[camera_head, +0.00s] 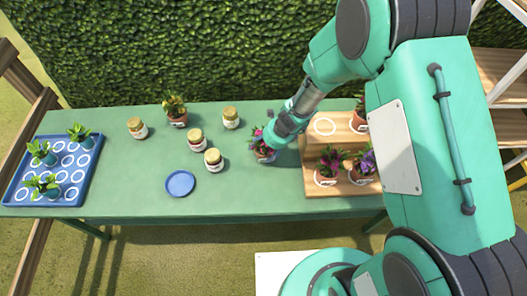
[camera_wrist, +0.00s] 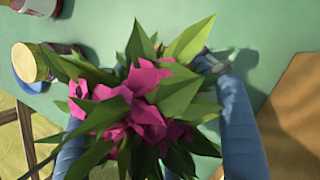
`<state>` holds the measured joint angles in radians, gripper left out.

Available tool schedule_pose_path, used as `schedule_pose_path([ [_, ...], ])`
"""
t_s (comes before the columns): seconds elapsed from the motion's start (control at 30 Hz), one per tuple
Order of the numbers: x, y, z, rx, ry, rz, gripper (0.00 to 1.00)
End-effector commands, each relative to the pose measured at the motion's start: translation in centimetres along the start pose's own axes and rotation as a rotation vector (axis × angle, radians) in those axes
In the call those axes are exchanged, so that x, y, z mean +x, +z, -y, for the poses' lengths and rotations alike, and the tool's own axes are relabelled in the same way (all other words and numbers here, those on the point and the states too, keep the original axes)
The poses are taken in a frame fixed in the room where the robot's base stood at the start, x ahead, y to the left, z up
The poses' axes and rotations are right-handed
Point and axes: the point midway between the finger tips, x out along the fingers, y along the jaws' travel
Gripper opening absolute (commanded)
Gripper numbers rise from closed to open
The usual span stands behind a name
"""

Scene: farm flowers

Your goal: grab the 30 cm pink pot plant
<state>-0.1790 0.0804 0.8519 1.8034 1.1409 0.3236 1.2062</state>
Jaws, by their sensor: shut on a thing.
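The pink pot plant (camera_head: 262,151) has magenta flowers and pointed green leaves. In the head view it is at the green table, just left of the wooden stepped stand. My gripper (camera_head: 268,145) is shut on it from above, and my arm hides part of it. In the wrist view the pink plant (camera_wrist: 140,105) fills the middle, between the two blue fingers of my gripper (camera_wrist: 155,120). Its leaves hide the pot and the contact there. I cannot tell whether the pot touches the table.
The wooden stand (camera_head: 312,150) on the right holds several potted plants. Several jars (camera_head: 196,139) and another potted plant (camera_head: 175,110) stand left of my gripper. A blue plate (camera_head: 180,184) lies in front. A blue tray (camera_head: 22,198) with small plants is at the far left.

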Motion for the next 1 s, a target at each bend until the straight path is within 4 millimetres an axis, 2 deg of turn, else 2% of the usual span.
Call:
schedule_pose_path([
  [0.27,-0.5,0.1,-0.1,0.000,0.001,-0.002,0.27],
  [0.6,-3.6,1.4,-0.1,-0.001,0.000,-0.001,0.27],
  [1.0,-5.3,-2.2,-3.6,0.001,0.000,0.000,0.27],
])
